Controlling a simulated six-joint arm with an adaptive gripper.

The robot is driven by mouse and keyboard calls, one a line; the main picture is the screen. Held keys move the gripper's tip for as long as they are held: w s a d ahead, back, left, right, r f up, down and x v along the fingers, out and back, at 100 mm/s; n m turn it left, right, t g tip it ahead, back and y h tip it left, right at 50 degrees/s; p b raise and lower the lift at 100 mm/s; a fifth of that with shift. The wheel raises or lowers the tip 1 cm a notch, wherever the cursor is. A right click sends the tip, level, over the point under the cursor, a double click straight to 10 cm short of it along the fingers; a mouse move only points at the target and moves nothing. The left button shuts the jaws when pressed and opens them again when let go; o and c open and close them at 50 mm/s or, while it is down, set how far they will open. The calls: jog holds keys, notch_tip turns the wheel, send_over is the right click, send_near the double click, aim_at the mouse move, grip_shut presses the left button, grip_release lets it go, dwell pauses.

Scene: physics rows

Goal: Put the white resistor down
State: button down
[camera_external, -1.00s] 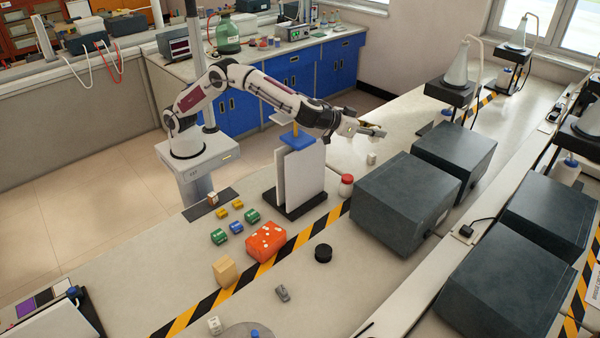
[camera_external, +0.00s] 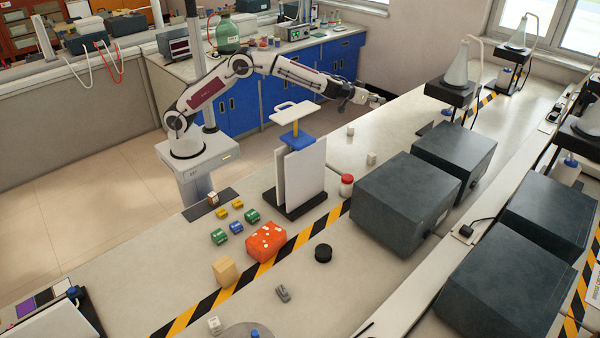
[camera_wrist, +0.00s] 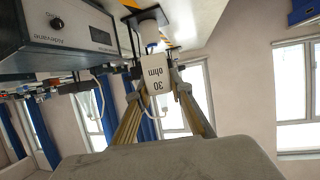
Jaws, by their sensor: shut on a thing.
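The white resistor (camera_wrist: 157,73), a small white block marked "30 ohm", is between the fingertips of my gripper (camera_wrist: 165,85) in the wrist view. My gripper is shut on it. In the external view my gripper (camera_external: 374,98) is raised in the air over the far part of the bench, pointing right. The resistor is too small there to make out clearly at the fingertips.
Two small white blocks (camera_external: 350,131) (camera_external: 371,159) stand on the bench below my gripper. Large dark boxes (camera_external: 408,202) stand to the right. A white-panelled stand with a blue top (camera_external: 305,178) and a red-capped jar (camera_external: 346,186) are nearer.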

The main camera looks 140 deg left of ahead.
jog(key=s+f+m+t, duration=0.1)
jog(key=s+f, duration=0.2)
jog(key=f, duration=0.5)
jog(key=s+f+m+t, duration=0.1)
jog(key=s+f, duration=0.2)
jog(key=f, duration=0.6)
jog(key=shift+s+a+t+h, duration=0.15)
jog(key=shift+t+h, duration=0.15)
jog(key=shift+h, duration=0.1)
jog(key=shift+f, duration=0.1)
jog(key=shift+f, duration=3)
jog(key=shift+f, duration=0.1)
jog(key=shift+f, duration=1.8)
jog(key=shift+f, duration=0.1)
